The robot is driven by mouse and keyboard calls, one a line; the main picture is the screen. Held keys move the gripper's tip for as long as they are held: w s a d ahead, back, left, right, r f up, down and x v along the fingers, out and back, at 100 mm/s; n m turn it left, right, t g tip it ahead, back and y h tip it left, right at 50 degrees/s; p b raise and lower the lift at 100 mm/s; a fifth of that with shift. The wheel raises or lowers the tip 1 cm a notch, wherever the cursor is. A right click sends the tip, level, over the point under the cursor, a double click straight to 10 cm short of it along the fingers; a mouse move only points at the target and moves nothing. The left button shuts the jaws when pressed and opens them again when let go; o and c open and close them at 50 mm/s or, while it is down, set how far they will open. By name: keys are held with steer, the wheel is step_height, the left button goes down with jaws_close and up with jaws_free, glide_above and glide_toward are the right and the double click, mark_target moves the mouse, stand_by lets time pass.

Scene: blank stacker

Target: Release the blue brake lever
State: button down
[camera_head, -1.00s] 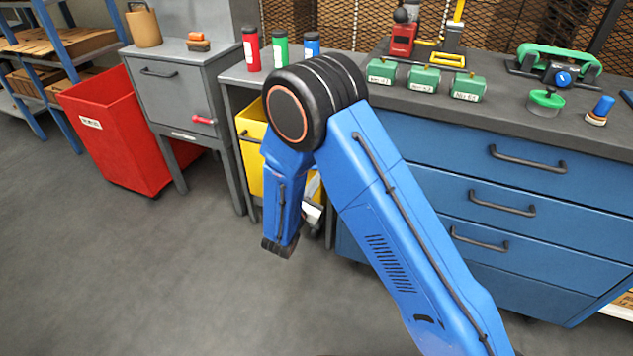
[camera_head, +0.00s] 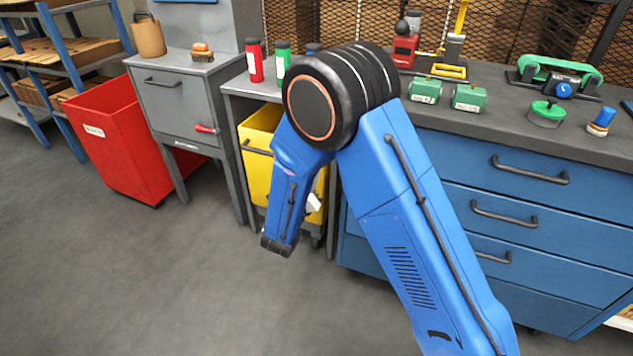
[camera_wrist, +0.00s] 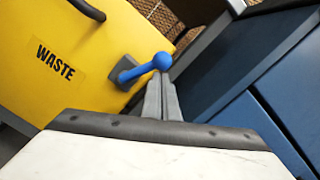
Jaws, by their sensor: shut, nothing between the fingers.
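The blue brake lever (camera_wrist: 139,71) shows in the wrist view, with a round knob at its end and a grey mount on the face of the yellow waste bin (camera_wrist: 45,85). My gripper (camera_wrist: 163,80) is shut and empty, its grey fingertips right by the knob, just below it in the picture. I cannot tell whether they touch it. In the head view the yellow bin (camera_head: 258,180) stands under the grey bench, partly behind my blue arm. The lever and my fingertips cannot be made out there.
Blue drawers (camera_head: 510,215) with protruding handles stand right of the bin. A grey cabinet (camera_head: 180,105) and a red bin (camera_head: 125,140) stand to the left. Green boxes (camera_head: 469,98) and bottles (camera_head: 254,61) are on the bench. The floor (camera_head: 130,270) in front is clear.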

steer(key=n, duration=0.1)
steer(key=a+r+n, duration=0.1)
steer(key=a+n, duration=0.1)
steer(key=shift+w+r+n, duration=0.25)
steer(key=shift+w+n, duration=0.1)
steer(key=shift+n, duration=0.05)
steer(key=shift+a+r, duration=0.1)
steer(key=shift+a, duration=0.05)
stand_by(0.4)
